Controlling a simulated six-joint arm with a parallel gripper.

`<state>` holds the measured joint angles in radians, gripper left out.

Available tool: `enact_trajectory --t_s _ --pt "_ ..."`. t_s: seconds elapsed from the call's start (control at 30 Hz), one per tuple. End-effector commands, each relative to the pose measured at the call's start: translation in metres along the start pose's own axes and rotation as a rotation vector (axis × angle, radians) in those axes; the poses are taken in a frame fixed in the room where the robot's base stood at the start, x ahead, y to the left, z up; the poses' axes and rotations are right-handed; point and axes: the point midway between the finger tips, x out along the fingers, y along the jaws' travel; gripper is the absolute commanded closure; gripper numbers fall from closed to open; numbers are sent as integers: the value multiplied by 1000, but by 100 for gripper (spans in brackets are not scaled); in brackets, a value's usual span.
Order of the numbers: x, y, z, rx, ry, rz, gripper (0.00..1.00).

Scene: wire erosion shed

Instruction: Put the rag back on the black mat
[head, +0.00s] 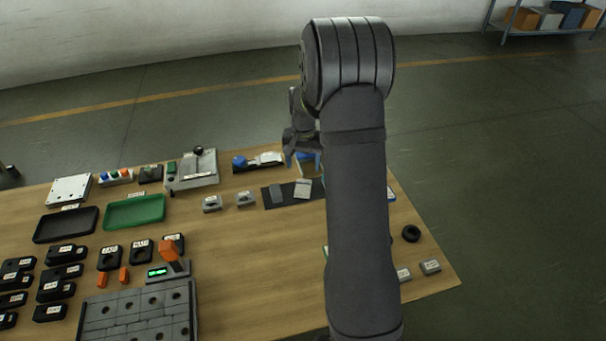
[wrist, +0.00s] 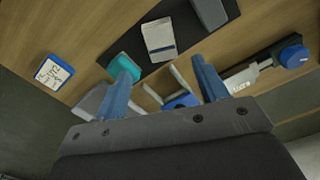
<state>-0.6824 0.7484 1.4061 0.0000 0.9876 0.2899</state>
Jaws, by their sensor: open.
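The black mat (head: 288,204) lies near the table's far edge in the head view, and it also shows in the wrist view (wrist: 188,27). A grey block and a white piece with a dark blue stripe lie on it. My gripper (wrist: 167,88) is open above the table beyond the mat, its blue fingers apart and nothing visibly held. Between the fingers, lower down, a blue thing (wrist: 182,101) sits within pale wooden sides. I cannot tell whether it is the rag. A pale grey shape (wrist: 90,102) is partly hidden behind the left finger. My arm covers part of the mat in the head view.
A teal piece (wrist: 124,67) is at the mat's end, near the left finger. A blue-knobbed device (wrist: 262,70) is right of the fingers. A blue-edged labelled block (wrist: 54,72) is at left. Green (head: 134,211) and black (head: 66,225) trays stand at left. Bare wood lies before the mat.

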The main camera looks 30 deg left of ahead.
Motion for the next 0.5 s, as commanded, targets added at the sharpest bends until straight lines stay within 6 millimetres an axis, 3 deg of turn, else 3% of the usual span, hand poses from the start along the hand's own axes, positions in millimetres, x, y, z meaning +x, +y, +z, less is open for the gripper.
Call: enact_trajectory --t_s 0.2,0.5 --pt "-23 0 0 0 1 0 34" --pt "-26 0 0 0 0 0 34"
